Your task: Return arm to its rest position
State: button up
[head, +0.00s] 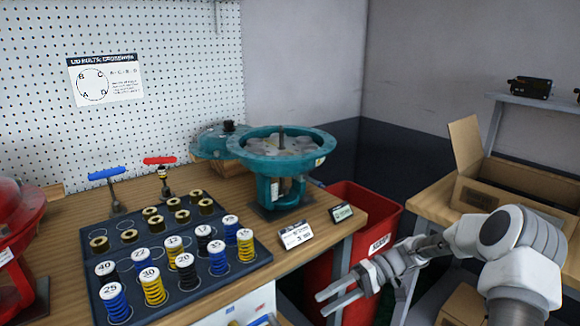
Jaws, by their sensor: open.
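My gripper (337,298) is at the lower right in the head view, at the end of my white and grey arm (495,250). Its two fingers point left and stand apart, with nothing between them. It is in front of the red bin (370,205) and off the right front of the workbench, apart from the things on it. The arm is bent, with its elbow at the right edge of the view.
A cardboard box (520,183) stands on a table behind my arm. A red housing (20,225) is at far left.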

jog(key=s+d+r+m+t+h, duration=0.35)
jog(key=s+r+t+h, duration=0.9)
jog(key=s+r, duration=0.8)
notch_tip(320, 180, up, 22)
jog(key=s+g+h+p, duration=0.1)
jog(key=p, duration=2.1)
jog(key=shift+d+p, duration=0.3)
jog(key=shift+d, duration=0.1)
